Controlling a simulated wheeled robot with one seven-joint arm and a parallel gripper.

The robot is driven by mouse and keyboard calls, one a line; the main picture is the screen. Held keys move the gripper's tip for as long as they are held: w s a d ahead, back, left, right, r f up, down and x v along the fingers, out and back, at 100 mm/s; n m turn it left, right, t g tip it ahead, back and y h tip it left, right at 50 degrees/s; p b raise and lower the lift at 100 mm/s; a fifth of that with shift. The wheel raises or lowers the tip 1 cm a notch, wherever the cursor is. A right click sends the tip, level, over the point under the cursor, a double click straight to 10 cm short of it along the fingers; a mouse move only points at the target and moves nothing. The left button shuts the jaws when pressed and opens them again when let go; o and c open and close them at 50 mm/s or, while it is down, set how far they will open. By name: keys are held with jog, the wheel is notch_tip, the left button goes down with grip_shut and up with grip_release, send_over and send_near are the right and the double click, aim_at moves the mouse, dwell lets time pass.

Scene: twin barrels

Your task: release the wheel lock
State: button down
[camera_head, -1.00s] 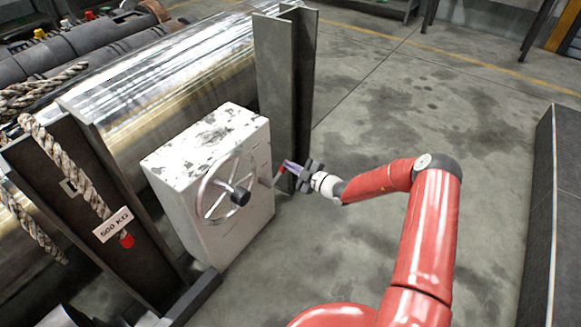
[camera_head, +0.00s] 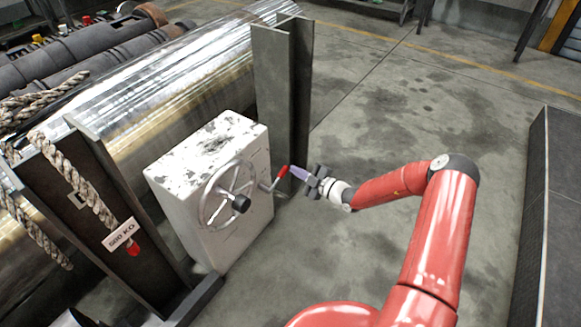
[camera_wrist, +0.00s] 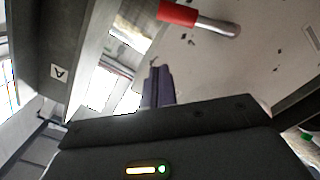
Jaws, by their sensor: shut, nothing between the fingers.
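A white, scuffed box (camera_head: 240,240) carries a spoked metal handwheel (camera_head: 207,212) with a black hub knob. A small metal lever with a red grip (camera_head: 282,173) sticks out beside the wheel, at the box's right edge. In the wrist view the red grip (camera_wrist: 178,13) and its bare metal rod (camera_wrist: 215,25) lie at the top. My gripper (camera_head: 296,172) has purple fingers, shut and empty, pointing at the lever just right of the red grip. In the wrist view its fingertips (camera_wrist: 155,68) sit below the grip with a visible gap.
A grey steel post (camera_head: 275,95) stands behind the lever, close to my gripper. A large shiny barrel (camera_head: 165,85) lies behind the box. A rope with a 500 KG tag (camera_head: 121,234) hangs at left. A dark block (camera_head: 560,220) stands at right; floor between is clear.

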jog(key=v, duration=0.6)
jog(key=shift+s+d, duration=0.2)
jog(key=shift+r, duration=0.1)
jog(key=s+a+r+n+g+h, duration=0.25)
jog(key=s+r+n+g, duration=0.4)
jog(key=n, duration=0.75)
jog(key=s+a+r+n+g+h, duration=0.1)
jog(key=s+a+r+n+g, duration=0.25)
jog(key=s+r+n, duration=0.8)
jog(key=s+d+r+n+t+h, duration=0.2)
jog(key=s+d+r+n+h, duration=0.3)
jog(key=n, duration=0.8)
jog(key=s+d+r+n+t+h, duration=0.2)
jog(key=s+d+r+n+h, duration=0.3)
jog(key=s+r+n, duration=0.4)
jog(key=s+n, duration=0.2)
jog(key=n, duration=0.3)
jog(key=shift+s, duration=0.3)
jog(key=c, duration=2.1)
grip_release()
jog(key=shift+c, duration=0.2)
